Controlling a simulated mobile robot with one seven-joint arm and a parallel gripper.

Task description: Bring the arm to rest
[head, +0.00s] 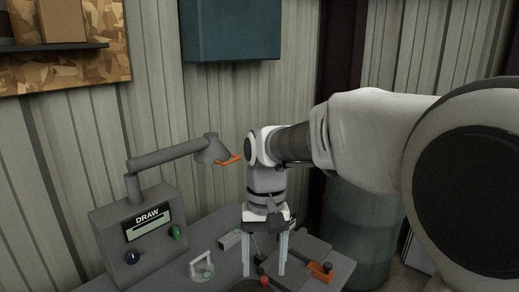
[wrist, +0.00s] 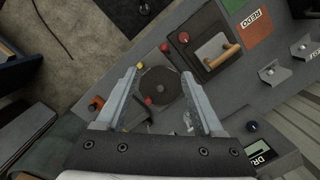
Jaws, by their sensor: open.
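My arm reaches in from the right in the head view and bends down at the wrist. My gripper (head: 265,272) points down over the grey workbench, its two pale fingers apart with nothing between them. In the wrist view my gripper (wrist: 166,100) is open above a dark round disc (wrist: 160,85) set in the bench top. The fingertips look apart from the bench, but the exact height is hard to tell.
A grey box marked DRAW (head: 150,232) with knobs stands left, with a lamp-like arm (head: 170,155) above it. A grey fixture with an orange handle (head: 320,271) is close on the right. A teal barrel (head: 358,235) stands behind. A teal wall box (head: 232,30) hangs above.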

